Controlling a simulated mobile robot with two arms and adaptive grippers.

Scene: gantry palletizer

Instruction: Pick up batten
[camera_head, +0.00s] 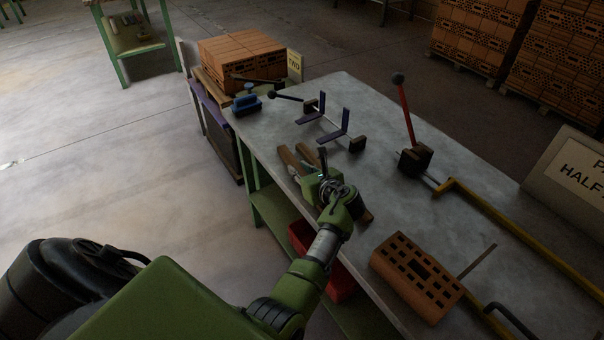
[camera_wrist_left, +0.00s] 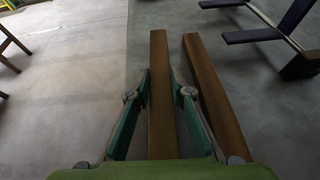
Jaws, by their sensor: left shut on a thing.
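Two brown wooden battens lie side by side near the left edge of the grey workbench (camera_head: 270,135). In the head view, the left batten (camera_head: 289,161) and the right batten (camera_head: 307,154) show partly, with my left gripper (camera_head: 312,183) over them. In the left wrist view, the left batten (camera_wrist_left: 159,60) runs between the green fingers of my left gripper (camera_wrist_left: 161,88), which is shut on it. The other batten (camera_wrist_left: 205,72) lies just right of the right finger, slightly angled. My green arm hides part of the battens in the head view. My right gripper is not in view.
A purple-armed fixture (camera_head: 331,130) stands beyond the battens. A perforated brick (camera_head: 416,277) lies on the near bench. A red-handled lever (camera_head: 407,112) and a yellow bar (camera_head: 490,215) are at right.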

